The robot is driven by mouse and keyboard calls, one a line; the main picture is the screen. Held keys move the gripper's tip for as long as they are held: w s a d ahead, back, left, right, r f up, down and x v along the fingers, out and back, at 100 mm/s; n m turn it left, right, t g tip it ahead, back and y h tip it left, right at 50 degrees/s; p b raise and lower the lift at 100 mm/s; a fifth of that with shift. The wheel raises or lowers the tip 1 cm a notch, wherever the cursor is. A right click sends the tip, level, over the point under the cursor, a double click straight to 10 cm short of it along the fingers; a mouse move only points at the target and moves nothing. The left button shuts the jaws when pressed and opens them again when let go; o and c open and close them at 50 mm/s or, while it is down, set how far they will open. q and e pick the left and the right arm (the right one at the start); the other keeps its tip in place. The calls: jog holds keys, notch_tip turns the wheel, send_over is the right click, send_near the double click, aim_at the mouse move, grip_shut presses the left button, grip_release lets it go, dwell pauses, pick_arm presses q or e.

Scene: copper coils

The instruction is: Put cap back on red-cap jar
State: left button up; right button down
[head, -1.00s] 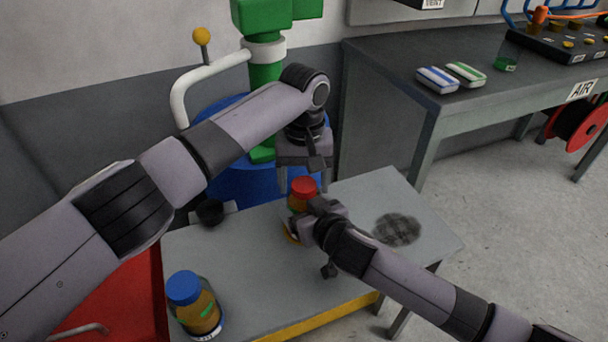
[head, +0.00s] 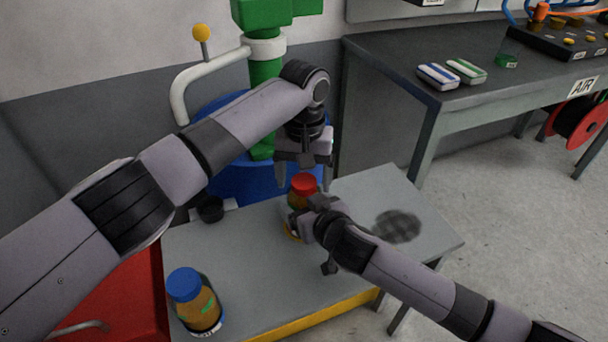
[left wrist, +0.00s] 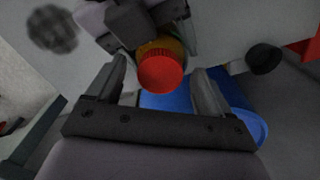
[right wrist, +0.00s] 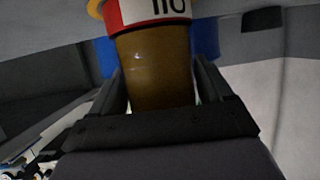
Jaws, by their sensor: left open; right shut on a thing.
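The red-cap jar stands on the grey table, with its red cap (head: 303,184) on top of the amber body (head: 296,203). The cap also shows in the left wrist view (left wrist: 161,73), between and beyond the fingertips. My right gripper (head: 308,222) is shut on the jar body, seen close up in the right wrist view (right wrist: 155,70). My left gripper (head: 298,182) is open, pointing down above the cap, its fingers around the cap's sides in the head view. I cannot tell whether they touch it. Whether the cap is screwed tight cannot be seen.
A blue-cap jar (head: 194,300) stands at the table's front left. A dark round patch (head: 396,227) lies on the right of the grey table (head: 260,270). A black knob-like part (head: 210,209) is at the back left edge. A blue drum (head: 235,182) stands behind.

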pick_arm(q)
notch_tip(320, 180, up, 12)
dwell(0.6)
pick_arm(e)
grip_release()
jog(key=shift+p+v, duration=0.9)
jog(key=shift+v, duration=2.7)
pick_arm(q)
jog(key=shift+r, duration=0.85)
